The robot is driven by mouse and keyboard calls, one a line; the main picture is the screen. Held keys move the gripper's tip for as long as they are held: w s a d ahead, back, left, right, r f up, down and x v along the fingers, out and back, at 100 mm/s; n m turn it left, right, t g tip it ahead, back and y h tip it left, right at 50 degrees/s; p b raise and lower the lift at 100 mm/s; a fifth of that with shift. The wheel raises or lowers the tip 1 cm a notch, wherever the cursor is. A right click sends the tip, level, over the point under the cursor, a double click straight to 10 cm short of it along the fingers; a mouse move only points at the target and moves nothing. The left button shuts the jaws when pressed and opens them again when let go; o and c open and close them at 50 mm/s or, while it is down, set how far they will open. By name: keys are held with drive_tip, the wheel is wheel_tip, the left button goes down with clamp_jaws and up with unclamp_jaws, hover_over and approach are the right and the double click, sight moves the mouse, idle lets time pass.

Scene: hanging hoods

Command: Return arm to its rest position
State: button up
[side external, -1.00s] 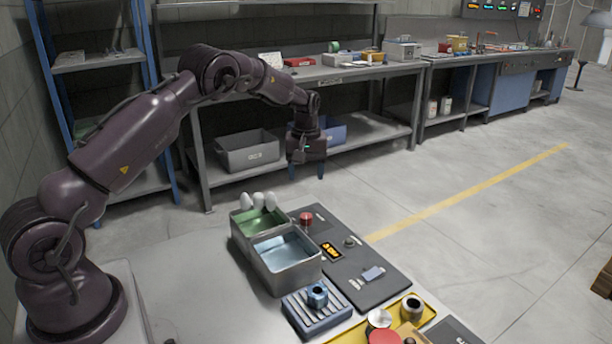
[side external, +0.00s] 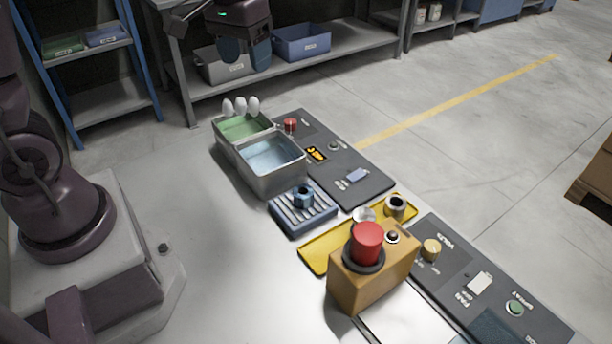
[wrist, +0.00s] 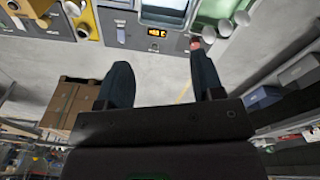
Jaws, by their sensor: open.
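My gripper (side external: 246,62) hangs in the air at the top of the side external view, fingers down, above and behind the table with its trays. Much of my arm above it is out of the frame. In the wrist view my gripper (wrist: 160,62) has its two dark fingers wide apart, with only floor and panel edges showing between them. It holds nothing and appears to touch nothing.
On the table are a green tray (side external: 222,132), a blue-lined metal bin (side external: 277,180), a ribbed blue block (side external: 318,217), a yellow tray (side external: 318,257) and an ochre box (side external: 352,290) with a red button (side external: 367,243). Three white egg-shaped objects (side external: 240,105) stand behind the green tray.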

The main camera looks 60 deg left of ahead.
drive_tip(key=s+d+r+m+t, duration=0.2)
drive_tip(key=s+d+r, duration=0.1)
drive_tip(key=s, duration=0.4)
drive_tip(key=s+d+r+m+t, duration=0.2)
drive_tip(key=s+d+r, duration=0.1)
drive_tip(key=s, duration=0.3)
drive_tip(key=shift+s+d+r+t, duration=0.3)
drive_tip(key=shift+s+d+r, duration=0.05)
drive_tip(key=shift+d, duration=0.5)
